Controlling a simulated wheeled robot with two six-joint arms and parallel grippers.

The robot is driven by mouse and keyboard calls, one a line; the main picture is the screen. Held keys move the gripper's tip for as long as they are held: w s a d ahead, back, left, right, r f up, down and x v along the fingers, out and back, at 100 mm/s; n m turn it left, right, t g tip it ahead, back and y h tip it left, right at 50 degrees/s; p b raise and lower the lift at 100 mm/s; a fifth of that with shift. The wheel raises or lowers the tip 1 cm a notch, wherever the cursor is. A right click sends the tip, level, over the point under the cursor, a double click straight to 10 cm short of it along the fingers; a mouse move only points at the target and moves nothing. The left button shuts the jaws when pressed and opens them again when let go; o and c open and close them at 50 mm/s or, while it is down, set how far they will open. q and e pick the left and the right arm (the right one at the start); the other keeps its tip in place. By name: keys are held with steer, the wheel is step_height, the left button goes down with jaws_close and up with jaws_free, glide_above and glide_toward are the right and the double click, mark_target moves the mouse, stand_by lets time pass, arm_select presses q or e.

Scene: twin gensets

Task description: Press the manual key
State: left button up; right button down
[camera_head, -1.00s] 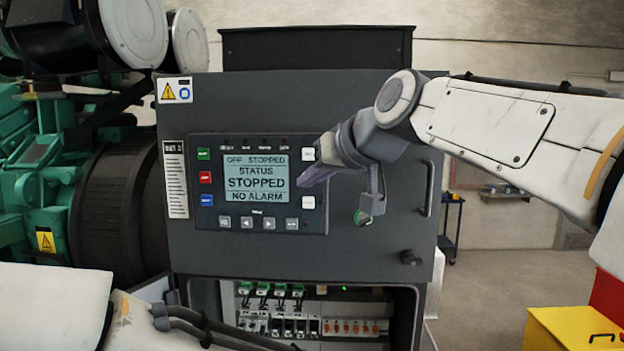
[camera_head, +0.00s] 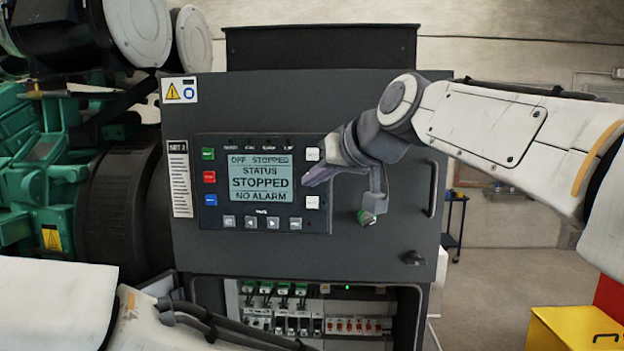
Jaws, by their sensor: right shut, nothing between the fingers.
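The controller panel (camera_head: 216,222) is set in the dark cabinet door. Its screen (camera_head: 260,177) reads OFF STOPPED, STATUS STOPPED, NO ALARM. Green (camera_head: 208,153), red (camera_head: 209,176) and blue (camera_head: 210,199) keys run down its left side. White keys stand at the upper right (camera_head: 312,154) and lower right (camera_head: 312,202); small grey keys line the bottom. The key labels are too small to read surely. My right gripper (camera_head: 308,181) is shut and empty, its tip at the panel's right edge between the white keys. I cannot tell whether it touches. My left gripper is out of view.
Below is an open bay with breakers (camera_head: 285,322). A green engine (camera_head: 30,200) stands at left, a yellow box (camera_head: 570,330) at lower right.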

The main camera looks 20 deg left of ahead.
steer(key=shift+w, duration=0.2)
steer(key=shift+s, duration=0.15)
steer(key=shift+s+d+b, duration=0.25)
steer(key=shift+s+b, duration=0.2)
steer(key=shift+s, duration=0.3)
steer(key=shift+s, duration=0.15)
steer(key=shift+s+d+b, duration=0.25)
steer(key=shift+s+b, duration=0.2)
steer(key=shift+s, duration=0.45)
steer(key=shift+s+d+b, duration=0.3)
steer(key=shift+s+b, duration=0.1)
steer(key=shift+s, duration=0.55)
steer(key=shift+s+d+b, duration=0.25)
steer(key=shift+s+b, duration=0.2)
steer(key=shift+s, duration=0.45)
